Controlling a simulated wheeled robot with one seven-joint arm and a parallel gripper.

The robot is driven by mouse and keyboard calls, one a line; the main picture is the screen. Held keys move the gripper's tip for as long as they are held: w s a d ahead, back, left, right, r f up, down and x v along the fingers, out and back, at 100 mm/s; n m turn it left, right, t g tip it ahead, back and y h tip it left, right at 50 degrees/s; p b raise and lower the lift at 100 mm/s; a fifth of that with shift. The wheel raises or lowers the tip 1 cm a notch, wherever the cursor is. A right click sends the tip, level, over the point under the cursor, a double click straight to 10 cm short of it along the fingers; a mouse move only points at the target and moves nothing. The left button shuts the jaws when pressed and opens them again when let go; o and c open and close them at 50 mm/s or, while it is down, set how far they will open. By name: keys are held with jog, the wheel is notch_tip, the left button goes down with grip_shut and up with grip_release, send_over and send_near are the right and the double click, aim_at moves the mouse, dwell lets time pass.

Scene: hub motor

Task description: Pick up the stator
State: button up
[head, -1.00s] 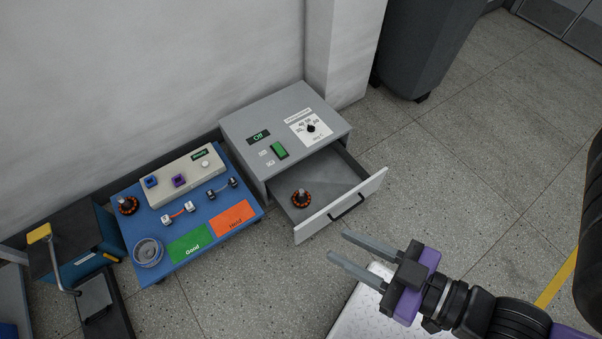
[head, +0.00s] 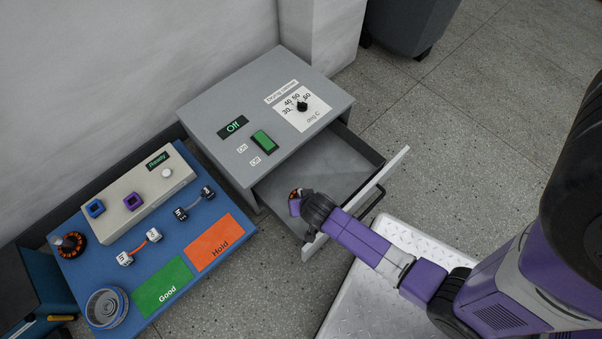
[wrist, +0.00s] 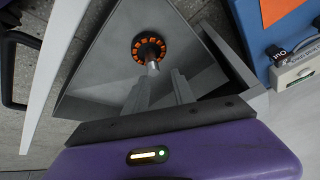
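A stator (wrist: 149,46), a dark ring with orange windings and a metal shaft, stands in the open drawer (wrist: 90,85). In the head view a sliver of this stator (head: 293,194) shows beside my wrist, which hides most of it. My gripper (wrist: 160,77) is open and empty over the drawer, its fingertips close to the shaft end; the shaft leans toward the left finger in the wrist view. Whether they touch is unclear. In the head view the fingers are hidden. A second similar stator (head: 70,245) sits on the blue board (head: 200,213).
The grey drying cabinet (head: 235,95) has a display reading Off. The drawer front (head: 360,205) stands close beside my arm. The board carries a cream tester (head: 150,190), a green Good area (head: 162,286), an orange Hold area (head: 215,243) and a grey round part (head: 106,306).

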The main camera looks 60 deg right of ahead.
jog(key=shift+w+d+f+m+g+b, duration=0.4)
jog(key=shift+w+d+f+b, duration=0.35)
jog(key=shift+f, duration=0.8)
jog(key=shift+w+d+f+m+g+b, duration=0.4)
jog(key=shift+d+f+b, duration=0.5)
jog(key=shift+f, duration=0.6)
jog(key=shift+w+d+f+m+g+b, duration=0.35)
jog(key=shift+w+d+f+b, duration=0.4)
jog(key=shift+f, duration=0.8)
jog(key=b+x, duration=0.3)
jog(key=x, duration=0.1)
jog(key=shift+s+f, duration=0.1)
jog(key=shift+s, duration=0.2)
jog(key=shift+w+d+f+b, duration=0.1)
jog(key=shift+d+f+b, duration=0.05)
jog(key=shift+f+b, duration=0.2)
jog(key=shift+r, duration=0.1)
jog(key=shift+h, duration=0.3)
grip_shut()
